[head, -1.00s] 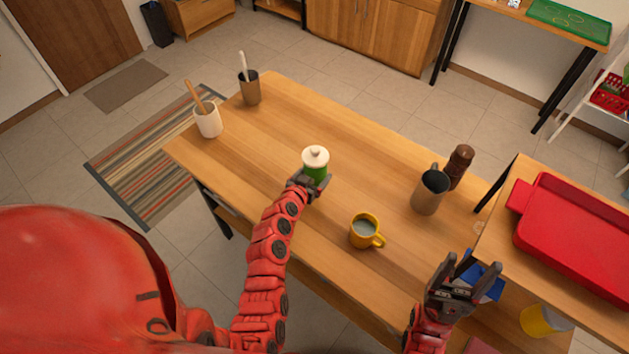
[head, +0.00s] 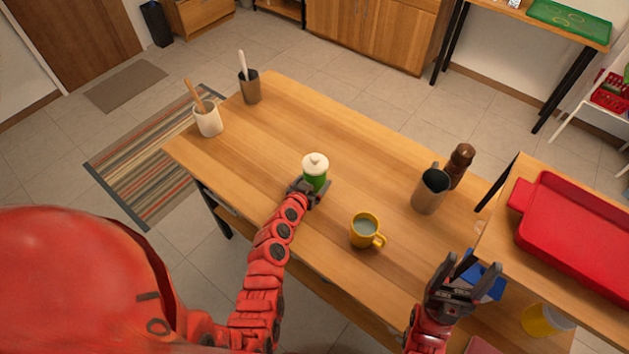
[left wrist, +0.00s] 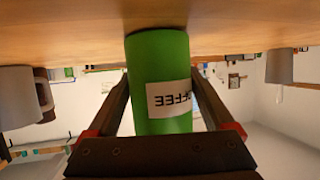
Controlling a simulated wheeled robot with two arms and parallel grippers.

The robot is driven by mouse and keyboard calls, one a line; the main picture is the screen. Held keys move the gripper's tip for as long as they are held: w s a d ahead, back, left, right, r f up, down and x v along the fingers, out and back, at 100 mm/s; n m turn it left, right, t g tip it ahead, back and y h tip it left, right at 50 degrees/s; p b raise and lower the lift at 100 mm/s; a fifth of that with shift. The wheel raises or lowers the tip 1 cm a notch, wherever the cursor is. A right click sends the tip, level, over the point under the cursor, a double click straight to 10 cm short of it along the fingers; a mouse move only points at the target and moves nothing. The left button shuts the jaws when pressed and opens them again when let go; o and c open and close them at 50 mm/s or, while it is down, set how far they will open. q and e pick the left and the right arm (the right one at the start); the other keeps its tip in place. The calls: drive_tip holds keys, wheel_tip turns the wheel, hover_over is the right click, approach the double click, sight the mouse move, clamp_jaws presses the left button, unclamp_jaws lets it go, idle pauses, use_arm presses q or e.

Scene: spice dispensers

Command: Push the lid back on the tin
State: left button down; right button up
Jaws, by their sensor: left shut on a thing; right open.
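The green tin (head: 315,183) stands upright on the wooden table, with a cream knobbed lid (head: 315,163) on top. I cannot tell how firmly the lid is seated. My left gripper (head: 312,193) is shut on the tin from its near side. In the left wrist view, which is upside down, the green tin (left wrist: 158,62) sits between the two fingers, with part of its white COFFEE label showing. The lid is not visible there. My right gripper (head: 460,275) is open and empty at the table's right front, apart from the tin.
A yellow mug (head: 365,231) stands right of the tin. A red tray (head: 575,235) lies on the right-hand table.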

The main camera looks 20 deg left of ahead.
use_arm(q)
unclamp_jaws()
drive_tip(key=shift+f, duration=0.1)
drive_tip(key=shift+r+p, duration=0.35)
drive_tip(key=shift+p, duration=0.1)
drive_tip(key=shift+s+f, duration=0.15)
drive_tip(key=shift+s, duration=0.2)
drive_tip(key=b+v, duration=0.3)
drive_tip(key=v, duration=0.8)
drive_tip(key=shift+s, duration=0.1)
drive_tip(key=shift+a, duration=0.1)
